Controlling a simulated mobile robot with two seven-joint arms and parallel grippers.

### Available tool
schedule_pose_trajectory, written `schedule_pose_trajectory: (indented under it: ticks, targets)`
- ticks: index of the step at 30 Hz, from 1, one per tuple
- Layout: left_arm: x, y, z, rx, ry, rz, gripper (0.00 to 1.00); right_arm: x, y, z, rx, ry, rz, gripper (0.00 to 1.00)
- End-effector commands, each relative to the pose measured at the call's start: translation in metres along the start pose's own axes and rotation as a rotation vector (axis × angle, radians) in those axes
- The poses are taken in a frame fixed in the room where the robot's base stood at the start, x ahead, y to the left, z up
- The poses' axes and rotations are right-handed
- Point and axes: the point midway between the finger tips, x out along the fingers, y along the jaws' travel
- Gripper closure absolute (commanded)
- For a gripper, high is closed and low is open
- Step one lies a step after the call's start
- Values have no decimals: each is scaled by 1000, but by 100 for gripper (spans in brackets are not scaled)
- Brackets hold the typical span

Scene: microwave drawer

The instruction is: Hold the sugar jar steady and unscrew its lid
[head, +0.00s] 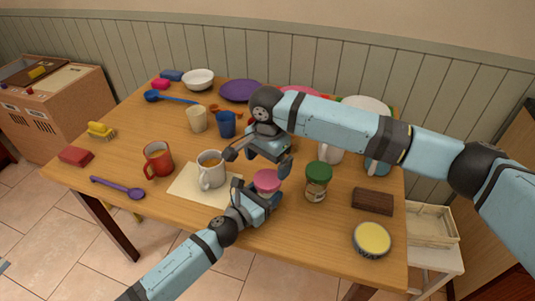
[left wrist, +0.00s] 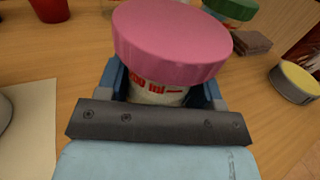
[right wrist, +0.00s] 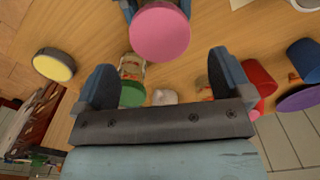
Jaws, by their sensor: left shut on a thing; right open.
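The sugar jar (left wrist: 158,93) is a pale jar with red lettering, and its wide pink lid (left wrist: 172,42) sits on top. My left gripper (head: 262,201) is shut around the jar body below the lid, with one finger on each side in the left wrist view. My right gripper (head: 258,160) is open and empty, above and behind the lid. In the right wrist view the lid (right wrist: 159,33) lies beyond the open fingers, apart from them. The gripper hides much of the jar body.
A green-lidded jar (head: 318,182) stands close on the right. A white mug (head: 211,170) on a cream mat (head: 186,186) stands close on the left. A brown block (head: 372,201) and a yellow-topped tin (head: 371,240) lie farther right. My right arm crosses above the back right of the table.

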Motion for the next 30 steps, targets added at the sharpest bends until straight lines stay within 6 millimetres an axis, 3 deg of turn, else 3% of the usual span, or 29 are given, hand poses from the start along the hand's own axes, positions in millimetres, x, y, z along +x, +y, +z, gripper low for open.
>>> schedule_pose_trajectory:
  ticks: [9, 22, 29, 30]
  targets:
    - [0, 0, 0, 0, 0, 0, 100, 46, 0, 0, -2, 0, 1, 3]
    - [0, 0, 0, 0, 0, 0, 100, 57, 0, 0, -3, 0, 0, 3]
    - [0, 0, 0, 0, 0, 0, 100, 57, 0, 0, -3, 0, -1, 56]
    - [0, 0, 0, 0, 0, 0, 100, 57, 0, 0, -3, 0, -1, 58]
